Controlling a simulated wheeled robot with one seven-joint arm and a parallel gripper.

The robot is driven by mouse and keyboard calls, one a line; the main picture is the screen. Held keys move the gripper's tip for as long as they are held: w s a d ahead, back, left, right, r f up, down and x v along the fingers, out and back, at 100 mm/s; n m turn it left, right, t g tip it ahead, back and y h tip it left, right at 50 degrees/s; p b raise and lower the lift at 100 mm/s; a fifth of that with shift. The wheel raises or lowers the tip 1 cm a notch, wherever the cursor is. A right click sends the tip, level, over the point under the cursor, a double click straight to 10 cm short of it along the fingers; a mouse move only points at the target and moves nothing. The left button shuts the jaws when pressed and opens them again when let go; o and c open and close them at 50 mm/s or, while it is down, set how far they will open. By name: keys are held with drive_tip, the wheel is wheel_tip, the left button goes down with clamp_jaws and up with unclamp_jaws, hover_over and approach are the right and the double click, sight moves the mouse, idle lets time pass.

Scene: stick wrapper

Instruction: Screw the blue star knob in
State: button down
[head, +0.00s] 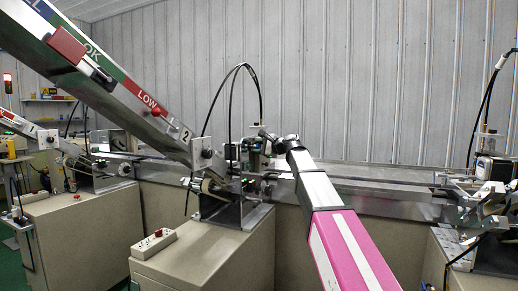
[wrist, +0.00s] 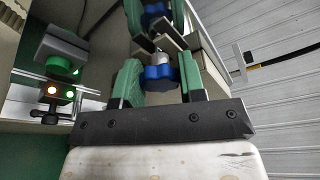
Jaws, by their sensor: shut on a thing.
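In the wrist view, the blue star knob (wrist: 160,78) sits between the green-padded fingers of my gripper (wrist: 161,70), on a silvery shaft. My gripper is shut on the knob. A second blue shape (wrist: 155,14) with green pads beside it shows farther up; I cannot tell if it is a reflection in the metal. In the head view, my gripper (head: 268,142) is at the metal bracket of the middle machine (head: 228,190), below the sloping chute. The knob is too small or hidden there.
The sloping chute (head: 120,85) with a red knob runs down to the bracket from the upper left. Black cables (head: 236,85) arch above it. A long metal conveyor rail (head: 375,200) runs right to another machine (head: 490,195). A power strip (head: 154,243) lies on the cabinet.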

drive_tip(key=m+g, duration=0.1)
drive_tip(key=m, duration=0.2)
drive_tip(key=shift+m, duration=0.3)
drive_tip(key=shift+d+f+m+g, duration=0.2)
drive_tip(key=shift+m+g, duration=0.3)
drive_tip(key=shift+m, duration=0.5)
